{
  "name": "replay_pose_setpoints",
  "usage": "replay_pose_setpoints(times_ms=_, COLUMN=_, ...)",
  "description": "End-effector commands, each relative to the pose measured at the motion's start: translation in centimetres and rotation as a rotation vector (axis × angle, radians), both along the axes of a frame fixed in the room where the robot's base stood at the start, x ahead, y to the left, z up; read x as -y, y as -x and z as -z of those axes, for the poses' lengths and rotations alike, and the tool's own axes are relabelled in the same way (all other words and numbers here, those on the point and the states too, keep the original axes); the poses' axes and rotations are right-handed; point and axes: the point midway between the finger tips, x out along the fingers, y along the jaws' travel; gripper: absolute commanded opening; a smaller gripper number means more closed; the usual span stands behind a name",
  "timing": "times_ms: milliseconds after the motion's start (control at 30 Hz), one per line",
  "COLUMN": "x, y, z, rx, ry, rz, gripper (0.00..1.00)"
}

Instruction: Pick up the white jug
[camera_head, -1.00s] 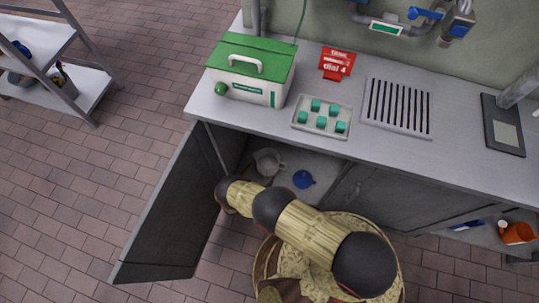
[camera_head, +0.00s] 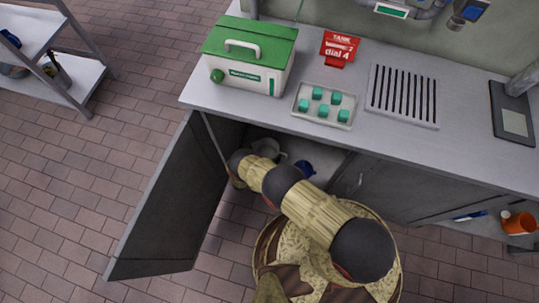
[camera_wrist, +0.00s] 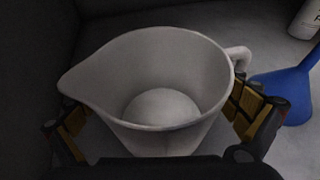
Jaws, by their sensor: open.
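The white jug (camera_wrist: 165,140) fills the middle of the wrist view, upright, with its spout to the left and its handle to the right. My gripper (camera_wrist: 158,118) is open, with one finger on each side of the jug; whether the fingers touch it I cannot tell. In the head view the jug (camera_head: 266,147) stands inside the open cupboard under the counter, partly hidden by my arm. The gripper's fingers are hidden there.
A blue funnel-like object (camera_wrist: 288,92) stands right of the jug, close to the handle, with a white bottle (camera_wrist: 306,18) behind. The cupboard door (camera_head: 165,205) hangs open at the left. The counter (camera_head: 275,112) overhangs the cupboard; a green-lidded box (camera_head: 247,60) sits on it.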

Motion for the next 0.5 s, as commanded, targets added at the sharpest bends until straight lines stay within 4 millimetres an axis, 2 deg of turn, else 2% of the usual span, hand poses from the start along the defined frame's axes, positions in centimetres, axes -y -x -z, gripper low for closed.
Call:
replay_pose_setpoints(times_ms=100, x=-0.05, y=0.00, z=-0.07, rx=0.000, ry=0.000, rz=0.000, gripper=0.99)
replay_pose_setpoints(times_ms=500, x=-0.07, y=0.01, z=-0.06, rx=0.000, ry=0.000, rz=0.000, gripper=0.77)
